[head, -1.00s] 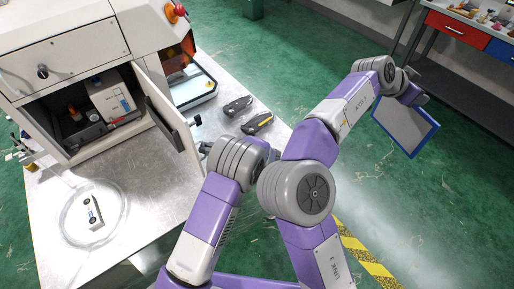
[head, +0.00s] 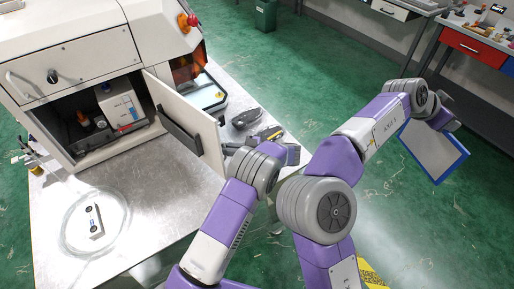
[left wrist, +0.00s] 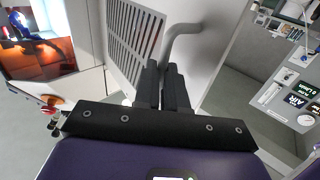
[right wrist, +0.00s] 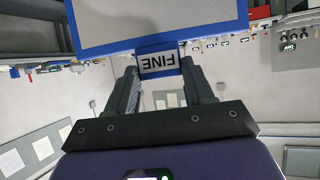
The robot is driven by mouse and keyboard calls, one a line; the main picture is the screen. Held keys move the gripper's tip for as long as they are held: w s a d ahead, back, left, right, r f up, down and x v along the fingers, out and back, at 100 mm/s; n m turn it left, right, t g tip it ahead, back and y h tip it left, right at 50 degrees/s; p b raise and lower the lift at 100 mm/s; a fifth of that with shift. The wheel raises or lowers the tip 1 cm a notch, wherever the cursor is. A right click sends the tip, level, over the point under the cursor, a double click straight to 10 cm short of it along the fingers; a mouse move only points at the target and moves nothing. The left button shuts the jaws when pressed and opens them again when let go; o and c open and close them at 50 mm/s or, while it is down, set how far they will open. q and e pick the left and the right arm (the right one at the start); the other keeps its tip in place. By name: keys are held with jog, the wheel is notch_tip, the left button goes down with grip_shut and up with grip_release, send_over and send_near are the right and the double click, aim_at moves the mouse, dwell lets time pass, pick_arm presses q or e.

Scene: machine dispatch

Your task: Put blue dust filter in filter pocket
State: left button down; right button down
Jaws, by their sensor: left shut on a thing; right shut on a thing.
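The blue-framed filter (head: 433,150) with a pale grey panel hangs at the right of the head view, over the floor. My right gripper (right wrist: 160,68) is shut on its blue tab, which reads FINE upside down in the right wrist view. My left gripper (left wrist: 163,70) is shut on the curved grey handle (left wrist: 183,36) of the white machine door (head: 188,122). The door stands open and has a grille on its outer face. The machine's open compartment (head: 72,138) holds a white box (head: 120,106) and dark parts. I cannot make out which part is the filter pocket.
The metal table (head: 150,195) carries a round clear dish (head: 72,240) with a small white part (head: 95,220). Drawer benches (head: 470,48) stand at the back right. Green floor between is open.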

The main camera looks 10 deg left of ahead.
pick_arm(q)
jog(key=shift+w+r+t, duration=0.35)
jog(key=shift+w+t, duration=0.05)
jog(key=shift+w, duration=0.15)
jog(key=c, duration=1.5)
grip_release()
jog(key=shift+w, duration=0.1)
jog(key=shift+c, duration=0.2)
jog(key=o, duration=0.3)
jog(key=shift+w+a+f, duration=0.1)
jog(key=shift+w+f, duration=0.2)
jog(key=shift+w, duration=0.05)
jog(key=shift+s, duration=0.15)
jog(key=shift+f, duration=0.1)
jog(key=shift+d, duration=0.2)
jog(key=d, duration=0.8)
jog(key=w+d, duration=0.1)
jog(key=d, duration=0.2)
jog(key=shift+d, duration=0.4)
